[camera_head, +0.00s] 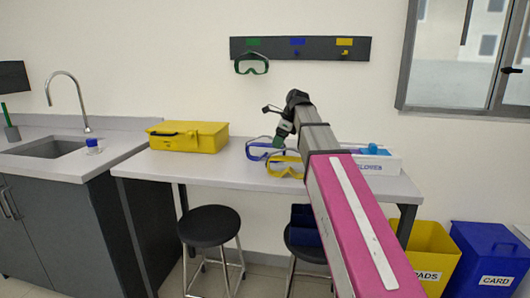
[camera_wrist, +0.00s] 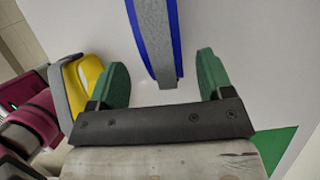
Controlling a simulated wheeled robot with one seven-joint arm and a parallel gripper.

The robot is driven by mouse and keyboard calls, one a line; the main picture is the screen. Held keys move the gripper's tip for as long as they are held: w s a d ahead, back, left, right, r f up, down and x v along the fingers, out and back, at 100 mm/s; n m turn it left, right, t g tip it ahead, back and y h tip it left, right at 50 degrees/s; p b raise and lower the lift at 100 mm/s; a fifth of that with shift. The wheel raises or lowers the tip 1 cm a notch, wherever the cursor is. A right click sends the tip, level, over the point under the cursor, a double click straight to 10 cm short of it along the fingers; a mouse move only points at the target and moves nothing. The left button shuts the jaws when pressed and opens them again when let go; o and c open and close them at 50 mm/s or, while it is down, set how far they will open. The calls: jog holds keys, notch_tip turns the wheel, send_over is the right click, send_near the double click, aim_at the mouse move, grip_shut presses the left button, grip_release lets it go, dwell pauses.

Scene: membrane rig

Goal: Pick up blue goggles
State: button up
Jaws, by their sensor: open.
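The blue goggles (camera_head: 258,150) lie on the white bench, partly hidden behind my gripper (camera_head: 280,136) and the yellow goggles (camera_head: 284,168). In the wrist view, my gripper (camera_wrist: 162,70) has its two green fingers wide apart with nothing clamped. A blue and grey part of the blue goggles (camera_wrist: 152,38) reaches down from the top edge to between the fingers, with a gap on each side. I cannot tell how deep it sits between them. The yellow goggles (camera_wrist: 88,72) show just left of the left finger.
A yellow case (camera_head: 188,136) stands on the bench to the left, and a white gloves box (camera_head: 378,162) to the right. Green goggles (camera_head: 252,66) hang on the wall rack (camera_head: 300,49), under its green label; its blue and yellow places are empty. Bare bench (camera_head: 225,168) shows left of the goggles.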

jog(key=x, duration=0.4)
jog(key=shift+w+a+f, duration=0.15)
jog(key=c, duration=1)
jog(key=shift+r, duration=0.55)
notch_tip(320, 180, up, 4)
jog(key=shift+a+f, duration=0.15)
jog(key=shift+f, duration=0.1)
jog(key=s+a+r, duration=0.5)
jog(key=a+r, duration=0.2)
jog(key=a, duration=0.3)
jog(key=shift+s+r, duration=0.15)
jog(key=shift+r, duration=2.4)
